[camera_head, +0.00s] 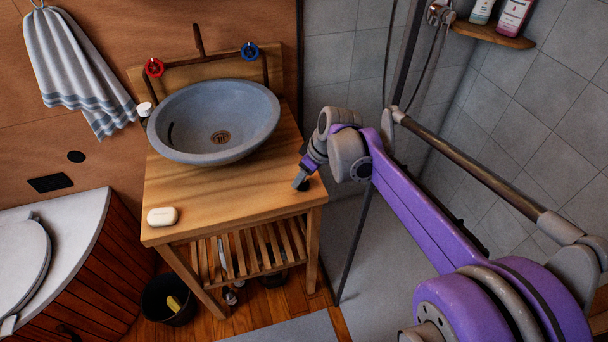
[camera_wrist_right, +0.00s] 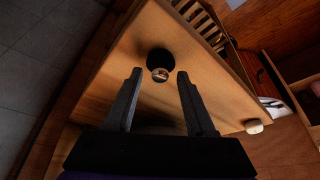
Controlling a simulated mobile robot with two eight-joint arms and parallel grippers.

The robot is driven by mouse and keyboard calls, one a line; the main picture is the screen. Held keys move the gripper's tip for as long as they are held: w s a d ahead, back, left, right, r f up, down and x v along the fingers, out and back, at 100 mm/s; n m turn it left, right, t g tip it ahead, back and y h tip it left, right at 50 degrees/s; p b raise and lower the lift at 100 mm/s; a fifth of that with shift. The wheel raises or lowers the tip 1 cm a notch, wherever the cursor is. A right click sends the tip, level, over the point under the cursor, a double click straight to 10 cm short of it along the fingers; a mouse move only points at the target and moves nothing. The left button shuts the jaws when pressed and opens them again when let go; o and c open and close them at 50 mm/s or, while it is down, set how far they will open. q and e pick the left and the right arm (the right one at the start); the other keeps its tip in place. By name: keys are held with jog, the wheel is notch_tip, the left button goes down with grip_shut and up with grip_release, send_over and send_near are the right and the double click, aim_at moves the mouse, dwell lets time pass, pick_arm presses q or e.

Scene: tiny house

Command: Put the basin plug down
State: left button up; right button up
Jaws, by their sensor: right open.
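The basin plug, a black disc with a shiny metal knob (camera_wrist_right: 160,75), appears to lie on the bare wooden top of the washstand (camera_head: 190,188). In the head view only a dark bit of it (camera_head: 307,186) shows beside my right gripper (camera_head: 300,183), at the right edge of the top. In the right wrist view my right gripper (camera_wrist_right: 159,76) is open. Its two dark fingers stand apart on either side of the knob, with gaps between. The grey stone basin (camera_head: 185,135) with its drain stands behind and to the left. My left gripper is not in view.
A soap bar (camera_head: 162,216) lies at the front left of the washstand top. A small white-capped item (camera_head: 144,109) stands left of the basin. The wood between soap and gripper is clear. A glass shower edge (camera_head: 355,240) stands close to the right.

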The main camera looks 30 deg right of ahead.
jog(key=p+v, duration=0.3)
jog(key=v, duration=0.9)
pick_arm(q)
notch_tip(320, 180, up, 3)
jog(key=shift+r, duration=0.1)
pick_arm(e)
jog(key=s+a+f+m+h, duration=0.1)
jog(key=s+a+f+m, duration=0.1)
jog(key=s+a+f, duration=0.4)
jog(key=s+a+f+m, duration=0.2)
jog(key=s+a+f, duration=0.4)
jog(key=s+f, duration=0.3)
jog(key=s, duration=0.3)
jog(key=shift+s+a+t+h, duration=0.25)
jog(key=shift+t+h, duration=0.05)
jog(key=shift+h, duration=0.1)
jog(key=shift+f, duration=0.15)
pick_arm(q)
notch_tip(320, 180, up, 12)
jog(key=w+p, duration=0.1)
jog(key=p, duration=0.9)
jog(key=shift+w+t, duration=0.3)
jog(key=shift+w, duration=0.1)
pick_arm(e)
notch_tip(320, 180, up, 12)
jog(key=w, duration=0.1)
jog(key=shift+w+t, duration=0.3)
jog(key=shift+w, duration=0.1)
